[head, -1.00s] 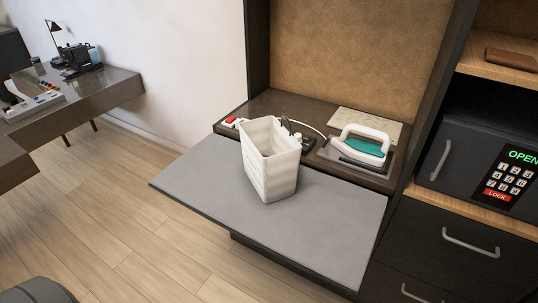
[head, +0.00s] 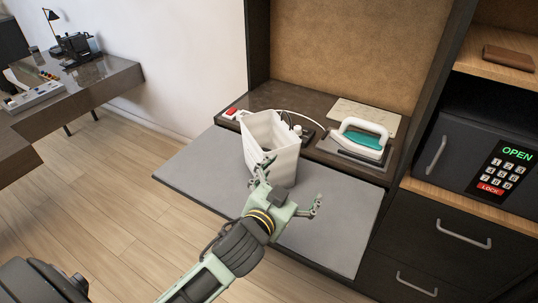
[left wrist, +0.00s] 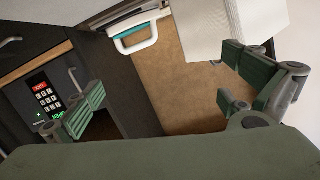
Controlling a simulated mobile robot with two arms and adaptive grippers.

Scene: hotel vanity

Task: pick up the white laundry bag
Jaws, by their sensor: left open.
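The white laundry bag (head: 262,133) stands upright and open-topped on the grey pull-out board. My left gripper (head: 293,182) is in front of it in the head view, its fingers spread apart and empty. One finger overlaps the bag's lower front in that view; I cannot tell if it touches. In the left wrist view the bag (left wrist: 203,28) shows at the top, nearer the right finger, and is not between the fingers of the gripper (left wrist: 165,95). The lower part of the bag is partly hidden by my gripper in the head view. My right gripper is not in view.
The grey board (head: 205,178) is clear left of the bag. A white and teal iron (head: 362,140) stands on its rest behind right. A red-switched power strip (head: 231,113) and small bottles are behind the bag. An open-marked safe (head: 470,160) is at right.

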